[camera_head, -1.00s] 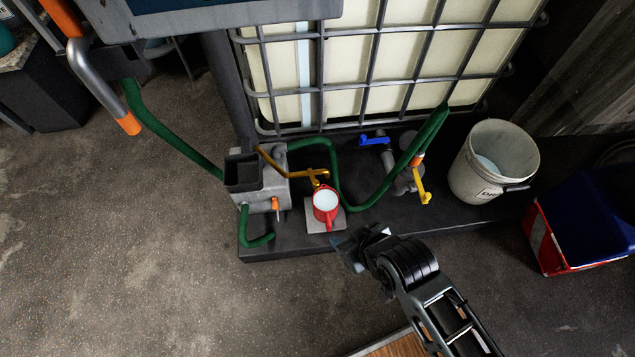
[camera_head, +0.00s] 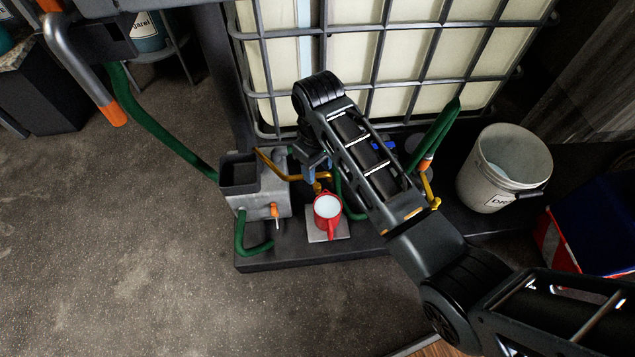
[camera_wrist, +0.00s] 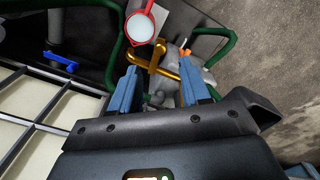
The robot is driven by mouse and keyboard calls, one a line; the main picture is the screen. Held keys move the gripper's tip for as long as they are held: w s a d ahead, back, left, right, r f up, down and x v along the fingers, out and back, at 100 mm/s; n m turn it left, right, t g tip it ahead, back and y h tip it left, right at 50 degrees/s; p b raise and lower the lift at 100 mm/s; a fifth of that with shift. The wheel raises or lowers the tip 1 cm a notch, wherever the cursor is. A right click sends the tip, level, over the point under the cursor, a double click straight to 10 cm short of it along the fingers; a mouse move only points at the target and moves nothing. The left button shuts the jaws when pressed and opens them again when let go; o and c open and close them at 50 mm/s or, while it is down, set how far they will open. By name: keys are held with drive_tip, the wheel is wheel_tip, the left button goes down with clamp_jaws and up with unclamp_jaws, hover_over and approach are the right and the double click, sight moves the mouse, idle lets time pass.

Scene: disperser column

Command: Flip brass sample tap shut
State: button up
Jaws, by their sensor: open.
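The brass sample tap (camera_head: 319,186) sits at the end of a brass pipe just behind a red mug (camera_head: 327,210), partly hidden by my gripper. In the wrist view the tap (camera_wrist: 151,60) shows as a brass pipe with a crossing piece, beside the mug (camera_wrist: 141,28) with white contents. My gripper (camera_head: 312,176) points down over the tap. In the wrist view my gripper (camera_wrist: 158,66) is open, its two blue fingers apart with the tap between and just beyond their tips. I cannot tell whether the fingers touch it.
A grey box (camera_head: 270,190) with an orange-handled valve stands left of the mug. Green hoses (camera_head: 165,130) run around it. A blue valve handle (camera_wrist: 60,61) and a yellow one (camera_head: 429,190) are on the right side in the head view. A caged tank (camera_head: 275,60) stands behind; a white bucket (camera_head: 490,185) is at right.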

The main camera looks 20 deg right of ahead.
sight(317, 186)
wheel_tip(317, 186, down, 7)
drive_tip(key=shift+r+b, duration=0.1)
drive_tip(key=shift+b, duration=0.8)
clamp_jaws()
